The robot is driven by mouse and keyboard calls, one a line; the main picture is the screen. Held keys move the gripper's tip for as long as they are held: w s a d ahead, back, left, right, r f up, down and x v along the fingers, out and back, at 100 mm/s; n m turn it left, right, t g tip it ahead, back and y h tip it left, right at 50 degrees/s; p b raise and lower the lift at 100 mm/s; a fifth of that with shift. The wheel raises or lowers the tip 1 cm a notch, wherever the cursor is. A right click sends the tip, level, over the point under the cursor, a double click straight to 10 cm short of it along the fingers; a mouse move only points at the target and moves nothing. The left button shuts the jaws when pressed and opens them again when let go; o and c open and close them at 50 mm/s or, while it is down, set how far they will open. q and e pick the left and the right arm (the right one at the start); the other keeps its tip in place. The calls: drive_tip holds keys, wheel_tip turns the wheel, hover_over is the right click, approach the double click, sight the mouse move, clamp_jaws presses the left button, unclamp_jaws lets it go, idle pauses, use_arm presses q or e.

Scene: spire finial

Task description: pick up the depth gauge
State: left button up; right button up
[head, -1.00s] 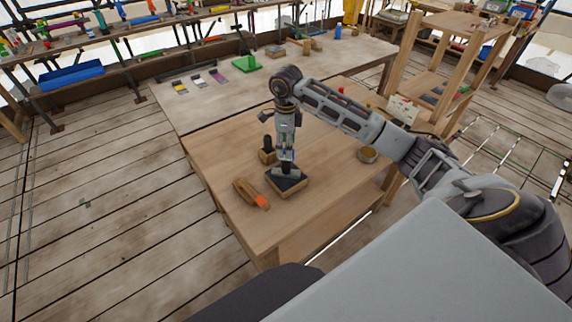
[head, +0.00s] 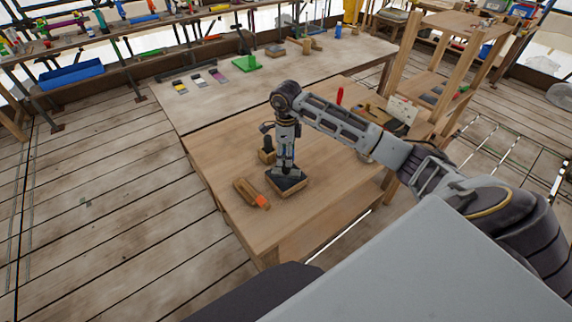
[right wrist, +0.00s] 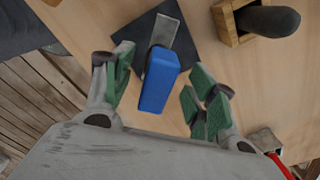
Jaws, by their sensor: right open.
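The depth gauge appears to be the tool with a blue block (right wrist: 160,82) and a flat grey metal part, seen in the right wrist view. It stands over a dark pad (right wrist: 205,52), which in the head view tops a small wooden block (head: 289,194) on the table. My right gripper (right wrist: 163,90) points down over it. Its green-padded fingers are open, one on each side of the blue block, with visible gaps. In the head view the right gripper (head: 287,168) hides most of the gauge. My left gripper is not in view.
A wooden tool with an orange end (head: 252,193) lies left of the pad. A wooden holder with a dark knob (head: 267,153) stands close behind it. A red-handled item (head: 340,96) is farther back. The table (head: 225,150) is clear at its left.

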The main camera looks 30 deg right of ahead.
drive_tip(key=shift+s+a+f+p, duration=0.1)
drive_tip(key=shift+f+p, duration=0.2)
drive_tip(key=shift+f, duration=1.6)
clamp_jaws()
drive_tip(key=shift+r, duration=0.15)
drive_tip(key=shift+r+b, duration=0.75)
drive_tip(key=shift+r, duration=4.15)
